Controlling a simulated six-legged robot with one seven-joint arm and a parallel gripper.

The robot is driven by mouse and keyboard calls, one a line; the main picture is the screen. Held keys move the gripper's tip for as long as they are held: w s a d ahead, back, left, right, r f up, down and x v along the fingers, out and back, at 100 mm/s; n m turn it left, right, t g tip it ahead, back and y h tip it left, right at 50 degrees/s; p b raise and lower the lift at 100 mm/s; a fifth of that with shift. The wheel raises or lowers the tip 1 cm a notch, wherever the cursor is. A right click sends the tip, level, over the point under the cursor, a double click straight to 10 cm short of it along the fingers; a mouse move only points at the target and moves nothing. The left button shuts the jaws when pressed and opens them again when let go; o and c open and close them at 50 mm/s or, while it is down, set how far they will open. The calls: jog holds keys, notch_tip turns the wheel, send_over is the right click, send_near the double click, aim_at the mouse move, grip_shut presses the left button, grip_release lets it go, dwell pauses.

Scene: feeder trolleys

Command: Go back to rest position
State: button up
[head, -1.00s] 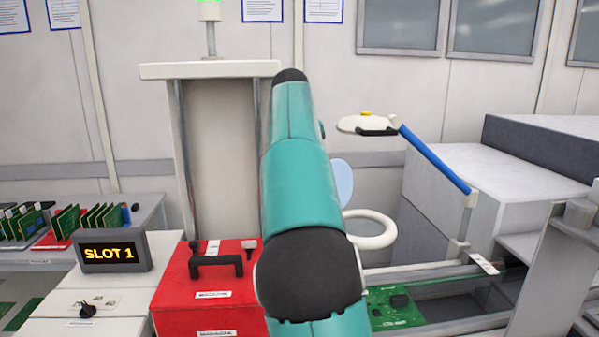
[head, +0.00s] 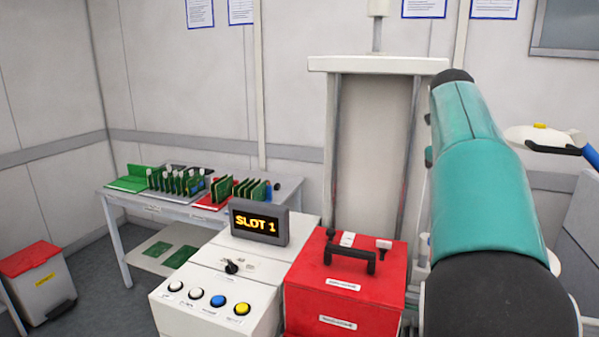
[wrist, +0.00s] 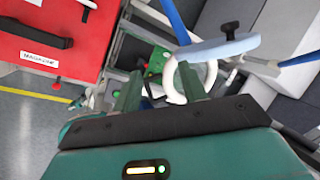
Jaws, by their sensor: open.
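My gripper (wrist: 175,100) shows in the wrist view with its two teal fingers apart and nothing between them. It points down over the gap beside the red magazine box. My teal arm fills the right side of the head view, and my gripper is hidden there. The red magazine (head: 345,283) with a black handle stands left of my arm; it also shows in the wrist view (wrist: 45,50) at upper left. A white ring (wrist: 190,80) and a green circuit board (wrist: 155,62) lie beyond the fingers.
A white control box (head: 215,290) with several buttons and a SLOT 1 display (head: 258,224) stands left of the magazine. A table (head: 205,205) with circuit boards is behind it. A red-lidded bin (head: 38,285) stands far left. A white-headed blue-armed lamp (head: 540,138) is at right.

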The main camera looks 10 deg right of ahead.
jog(key=s+a+f+n+t+y, duration=0.1)
jog(key=s+a+f+n+y, duration=0.1)
jog(key=s+a+f+n, duration=0.8)
jog(key=s+a+f+n+t+y, duration=0.2)
jog(key=s+a+f+n, duration=0.8)
jog(key=n, duration=1.3)
jog(key=s+a, duration=0.5)
jog(key=a, duration=0.1)
jog(key=shift+a+f+n, duration=0.2)
jog(key=shift+a+n, duration=0.05)
jog(key=shift+n, duration=0.15)
jog(key=shift+c, duration=0.6)
jog(key=shift+a, duration=0.1)
